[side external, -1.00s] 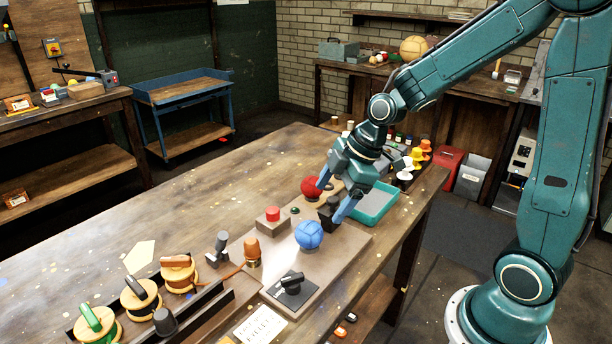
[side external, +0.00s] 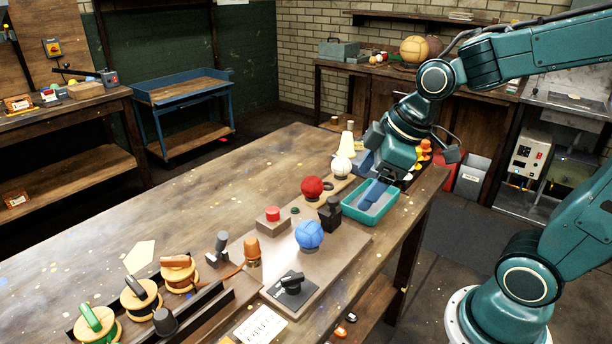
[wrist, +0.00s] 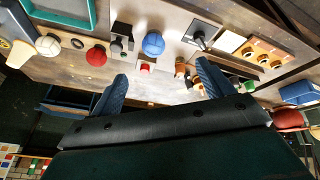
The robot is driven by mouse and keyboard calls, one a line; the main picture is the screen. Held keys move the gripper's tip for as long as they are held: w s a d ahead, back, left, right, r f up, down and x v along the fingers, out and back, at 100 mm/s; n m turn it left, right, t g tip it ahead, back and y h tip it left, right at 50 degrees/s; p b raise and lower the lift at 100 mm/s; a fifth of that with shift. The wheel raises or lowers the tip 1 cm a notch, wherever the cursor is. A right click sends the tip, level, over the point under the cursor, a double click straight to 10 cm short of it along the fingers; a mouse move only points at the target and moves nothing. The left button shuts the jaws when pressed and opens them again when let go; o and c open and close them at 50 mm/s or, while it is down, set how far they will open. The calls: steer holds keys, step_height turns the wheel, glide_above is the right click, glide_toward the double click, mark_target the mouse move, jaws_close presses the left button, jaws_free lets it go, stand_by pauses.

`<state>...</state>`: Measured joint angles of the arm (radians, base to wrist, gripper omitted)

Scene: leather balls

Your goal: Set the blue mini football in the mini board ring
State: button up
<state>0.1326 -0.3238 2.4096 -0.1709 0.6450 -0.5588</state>
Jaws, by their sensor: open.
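The blue mini football (side external: 309,235) rests on the brown board (side external: 345,245), in front of a black block-like fixture (side external: 330,213). The wrist view also shows this blue ball (wrist: 153,44). Whatever is under the ball is hidden, so I cannot tell if a ring holds it. A small dark ring (side external: 327,186) lies beside the red ball (side external: 312,188). My gripper (side external: 369,180) is open and empty, over the teal tray area and well apart from the blue ball. Its two blue fingers (wrist: 161,75) are spread in the wrist view.
A white ball (side external: 341,166) stands beyond the red one. The teal tray (side external: 352,212) is at the board's right. A red button box (side external: 272,222), a black knob (side external: 291,283) and an orange-brown piece (side external: 252,250) are near the blue ball.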

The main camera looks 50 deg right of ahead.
steer(key=s+r+m+t+h, duration=0.1)
steer(key=s+r+m, duration=0.2)
steer(key=s+m, duration=0.3)
steer(key=s, duration=0.4)
steer(key=shift+r, duration=0.4)
steer(key=shift+w, duration=0.1)
steer(key=shift+c, duration=0.4)
